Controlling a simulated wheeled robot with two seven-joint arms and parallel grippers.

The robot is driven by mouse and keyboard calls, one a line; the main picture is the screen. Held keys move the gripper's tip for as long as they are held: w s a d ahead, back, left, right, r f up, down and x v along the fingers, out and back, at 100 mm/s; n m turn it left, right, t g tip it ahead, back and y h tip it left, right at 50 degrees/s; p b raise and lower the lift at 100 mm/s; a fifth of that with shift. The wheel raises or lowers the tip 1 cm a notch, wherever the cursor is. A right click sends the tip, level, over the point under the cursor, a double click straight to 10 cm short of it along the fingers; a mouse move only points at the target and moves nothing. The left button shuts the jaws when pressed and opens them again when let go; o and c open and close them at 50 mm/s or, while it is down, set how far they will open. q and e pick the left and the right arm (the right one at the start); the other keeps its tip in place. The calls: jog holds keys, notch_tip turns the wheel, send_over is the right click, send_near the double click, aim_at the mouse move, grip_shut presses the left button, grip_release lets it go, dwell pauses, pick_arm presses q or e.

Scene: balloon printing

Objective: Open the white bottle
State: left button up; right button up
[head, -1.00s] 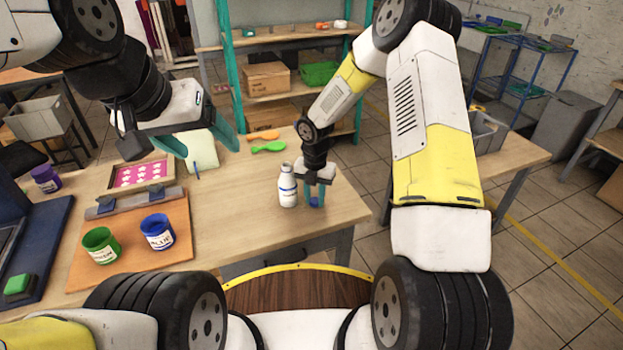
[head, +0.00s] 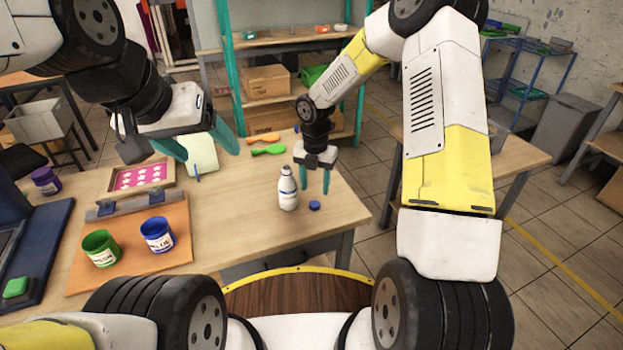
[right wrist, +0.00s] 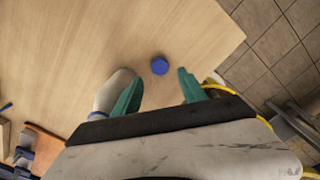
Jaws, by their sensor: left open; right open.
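The white bottle (head: 288,190) stands upright on the wooden table, with no cap on its neck. It also shows in the right wrist view (right wrist: 113,92), partly behind a finger. A blue cap (head: 314,205) lies on the table to the right of the bottle, and shows in the right wrist view (right wrist: 160,65) beyond the fingertips. My right gripper (head: 313,190) is open and empty above the table, just behind the cap. My left gripper (head: 212,152) is open and empty over the table's left part, away from the bottle.
An orange board (head: 135,240) holds a green jar (head: 100,248) and a blue jar (head: 157,235). A pink printed frame (head: 142,177) lies behind it. Green and orange balloons (head: 268,150) lie at the back. The table right of the cap is clear.

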jog(key=s+d+r+m+t, duration=0.1)
jog(key=s+d+r+m, duration=0.15)
jog(key=r+m, duration=0.4)
jog(key=s+d+r+m+t, duration=0.1)
jog(key=s+d+r+m, duration=0.2)
jog(key=r, duration=0.6)
jog(key=s+d+r+m+t, duration=0.1)
jog(key=s+r+m, duration=0.4)
jog(key=r, duration=0.3)
jog(key=s+d+r+m+t+y, duration=0.1)
jog(key=s+r+m, duration=0.2)
jog(key=s+m, duration=0.4)
jog(key=s+d+r+m+t+y, duration=0.1)
jog(key=s+r+m+t, duration=0.1)
jog(key=s+m, duration=0.5)
jog(key=shift+r+m, duration=0.55)
jog(key=shift+m, duration=0.7)
